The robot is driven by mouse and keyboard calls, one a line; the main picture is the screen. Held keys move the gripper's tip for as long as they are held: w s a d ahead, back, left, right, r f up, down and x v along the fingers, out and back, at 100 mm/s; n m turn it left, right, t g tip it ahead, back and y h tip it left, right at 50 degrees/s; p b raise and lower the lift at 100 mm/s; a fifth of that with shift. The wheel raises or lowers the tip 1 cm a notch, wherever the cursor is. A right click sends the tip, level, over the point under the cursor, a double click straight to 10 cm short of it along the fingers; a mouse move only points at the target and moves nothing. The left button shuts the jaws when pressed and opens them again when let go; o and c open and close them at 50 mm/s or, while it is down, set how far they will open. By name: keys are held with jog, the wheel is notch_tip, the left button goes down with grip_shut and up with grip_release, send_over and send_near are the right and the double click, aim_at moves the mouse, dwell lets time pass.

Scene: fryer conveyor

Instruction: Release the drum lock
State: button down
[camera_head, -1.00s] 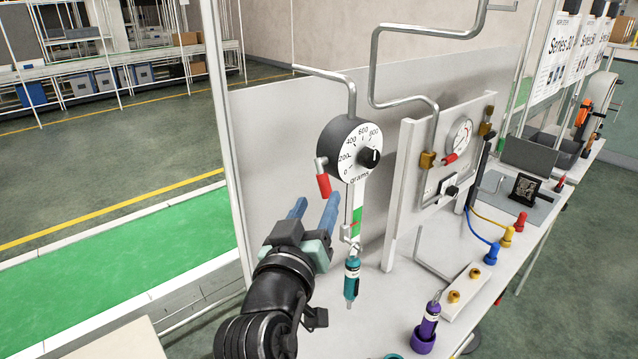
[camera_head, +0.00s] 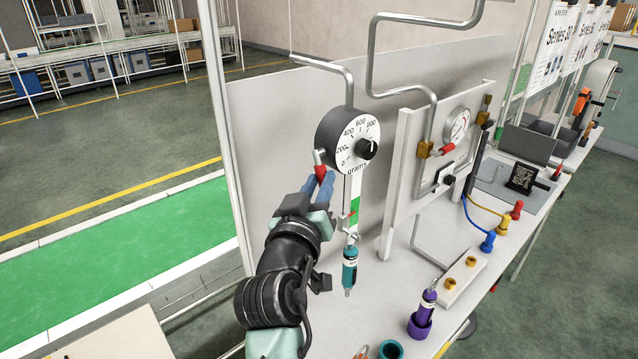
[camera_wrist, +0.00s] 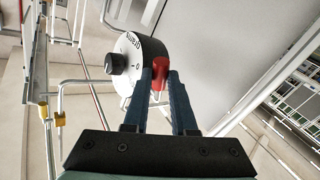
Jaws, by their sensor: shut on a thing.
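The round dial drum (camera_head: 348,140) hangs from a bent pipe, its white face marked in grams with a black knob (camera_head: 366,149) at the centre. A red-handled lever (camera_head: 319,158), apparently the drum lock, sits on the drum's lower left side. My gripper (camera_head: 324,186) is shut on the red lever from below. In the wrist view the blue fingers (camera_wrist: 166,85) reach up to the red lever (camera_wrist: 160,74), and the drum (camera_wrist: 143,55) is just beyond. The fingers hide part of the lever.
A teal cylinder (camera_head: 350,268) hangs below the drum on a scale strip. A purple cylinder (camera_head: 426,304) stands on the bench to the right. A white panel with a gauge (camera_head: 457,126) and pipes stands right of the drum.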

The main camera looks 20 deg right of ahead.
jog(key=f+b, duration=0.1)
jog(key=b, duration=0.2)
jog(key=shift+w+m+b, duration=0.15)
jog(key=shift+m+b, duration=0.15)
jog(key=shift+b, duration=0.05)
jog(key=m+b, duration=0.1)
jog(key=b, duration=0.2)
jog(key=t+h+b, duration=0.1)
jog(key=b, duration=0.2)
jog(key=shift+w+a+m+b, duration=0.2)
jog(key=shift+w+m+b, duration=0.15)
jog(key=shift+m+b, duration=0.05)
jog(key=shift+r, duration=0.1)
jog(key=c, duration=0.7)
grip_release()
jog(key=shift+c, duration=0.2)
jog(key=shift+s, duration=0.1)
